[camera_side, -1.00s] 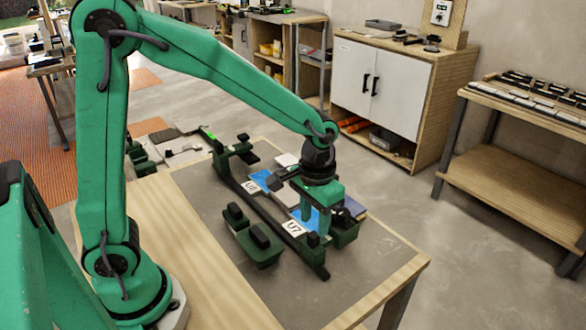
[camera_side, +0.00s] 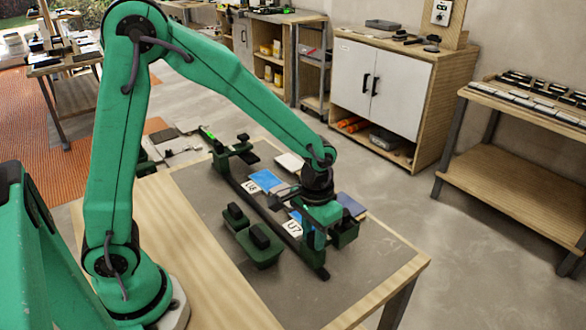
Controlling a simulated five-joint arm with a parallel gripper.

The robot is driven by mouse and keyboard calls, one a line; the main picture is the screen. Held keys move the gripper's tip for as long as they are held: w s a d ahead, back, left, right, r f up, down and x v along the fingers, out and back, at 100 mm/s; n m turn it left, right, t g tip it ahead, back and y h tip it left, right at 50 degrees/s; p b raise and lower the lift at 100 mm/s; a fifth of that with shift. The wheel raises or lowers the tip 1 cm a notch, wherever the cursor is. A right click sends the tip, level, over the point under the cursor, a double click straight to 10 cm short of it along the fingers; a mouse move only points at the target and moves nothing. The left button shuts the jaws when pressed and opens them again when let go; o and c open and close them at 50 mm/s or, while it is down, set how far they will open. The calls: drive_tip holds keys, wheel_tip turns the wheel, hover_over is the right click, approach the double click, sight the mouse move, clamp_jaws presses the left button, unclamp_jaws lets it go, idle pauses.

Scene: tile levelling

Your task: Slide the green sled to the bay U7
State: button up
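My gripper (camera_side: 319,240) points down beside the white label U7 (camera_side: 293,229), at the near right end of the dark rail (camera_side: 262,209). A dark green block (camera_side: 346,234) is just right of my gripper, partly hidden by it; I cannot tell whether they touch or whether this block is the sled. Another dark green piece with two black knobs (camera_side: 262,250) lies left of the rail, apart from my gripper. A blue tile (camera_side: 295,216) behind U7 is mostly hidden by my gripper. The fingertips' gap is not visible.
A second blue tile (camera_side: 266,179) lies by another white label (camera_side: 250,187) farther along the rail. A pale tile (camera_side: 289,162) and a dark blue tile (camera_side: 351,204) lie beyond. The grey mat (camera_side: 375,262) is clear at the right front.

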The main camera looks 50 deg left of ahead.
clamp_jaws()
drive_tip(key=shift+a, duration=3.5)
drive_tip(key=shift+o, duration=2)
unclamp_jaws()
drive_tip(key=shift+r, duration=0.1)
wheel_tip(320, 180, up, 7)
